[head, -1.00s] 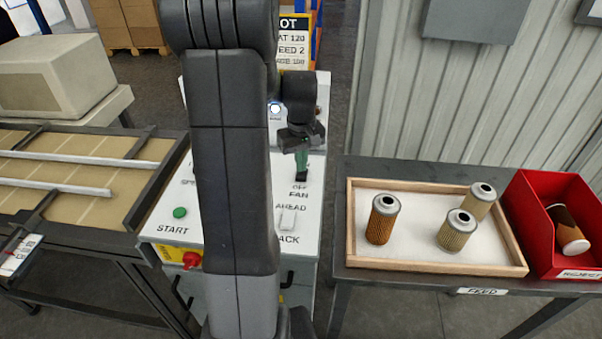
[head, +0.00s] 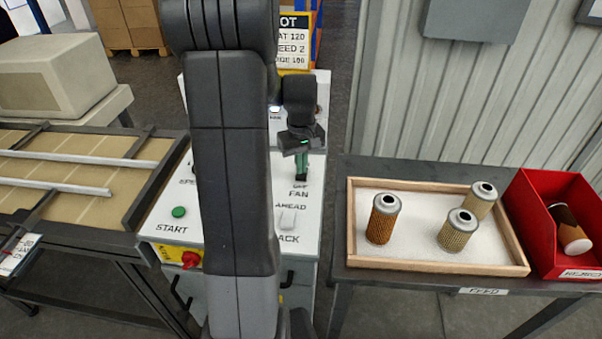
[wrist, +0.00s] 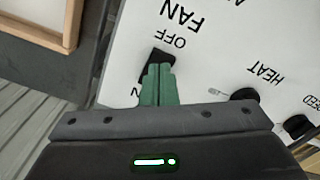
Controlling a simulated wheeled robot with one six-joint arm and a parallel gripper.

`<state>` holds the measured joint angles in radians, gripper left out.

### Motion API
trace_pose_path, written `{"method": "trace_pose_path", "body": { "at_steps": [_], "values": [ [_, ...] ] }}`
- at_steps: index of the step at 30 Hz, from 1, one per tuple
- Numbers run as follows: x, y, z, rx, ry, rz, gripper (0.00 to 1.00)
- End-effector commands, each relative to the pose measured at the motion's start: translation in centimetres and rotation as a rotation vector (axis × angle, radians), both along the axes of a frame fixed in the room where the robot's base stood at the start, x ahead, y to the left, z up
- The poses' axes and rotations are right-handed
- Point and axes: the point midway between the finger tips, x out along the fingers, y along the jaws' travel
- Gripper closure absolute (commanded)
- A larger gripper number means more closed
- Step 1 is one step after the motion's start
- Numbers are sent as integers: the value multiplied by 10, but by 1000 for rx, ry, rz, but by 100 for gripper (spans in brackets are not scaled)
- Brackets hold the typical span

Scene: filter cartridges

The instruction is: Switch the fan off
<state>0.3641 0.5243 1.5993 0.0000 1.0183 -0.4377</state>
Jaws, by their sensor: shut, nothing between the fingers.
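The fan switch is a black rocker (wrist: 156,62) on the white control panel (wrist: 215,45). OFF and FAN are printed at one end of it, and part of another label shows at the other end. My gripper (wrist: 158,72) is shut and empty, and its green fingertips are over the rocker, hiding part of it. In the head view my gripper (head: 301,172) is above the switch (head: 301,184), just behind the FAN label. I cannot tell whether the tips touch the rocker or which way it is tipped.
Two black knobs (wrist: 244,95) are beside my gripper, near HEAT. A tray (head: 440,266) with three cartridges and a red bin (head: 530,215) stand at right.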

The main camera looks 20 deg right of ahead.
Motion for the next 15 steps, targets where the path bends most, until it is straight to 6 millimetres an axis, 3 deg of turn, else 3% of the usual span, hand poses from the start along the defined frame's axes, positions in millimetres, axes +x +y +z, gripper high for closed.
{"method": "trace_pose_path", "body": {
  "at_steps": [15],
  "values": [
    [0,0,-8,0,0,0,100]
  ]
}}
